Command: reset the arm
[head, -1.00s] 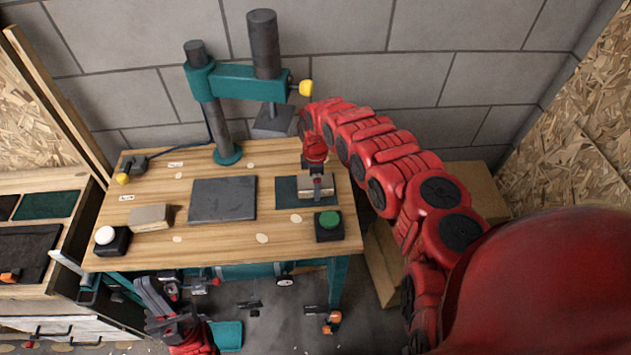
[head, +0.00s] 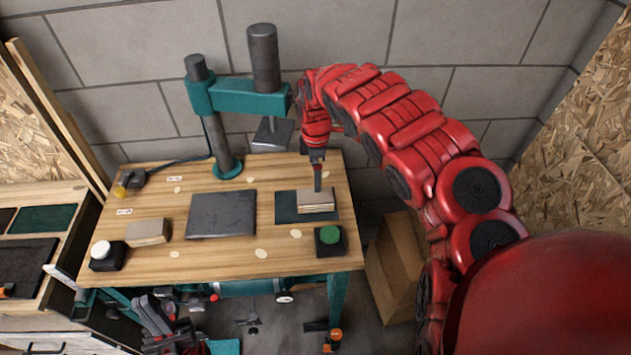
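My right arm (head: 430,140) comes in from the right in the head view and arches over the workbench. Its gripper (head: 317,188) points down just over a wooden block (head: 316,205) on a dark green mat (head: 286,207). Its fingers are seen edge-on, so I cannot tell if they are apart or whether they touch the block. My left gripper (head: 153,312) is low at the left, in front of the bench edge. Its two fingers look apart, with nothing seen between them.
The workbench (head: 200,262) carries a teal press (head: 240,98), a dark plate (head: 222,214), another wooden block (head: 148,232), a green button (head: 329,235) and a white button (head: 101,250). A cardboard-coloured box (head: 396,268) stands right of the bench.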

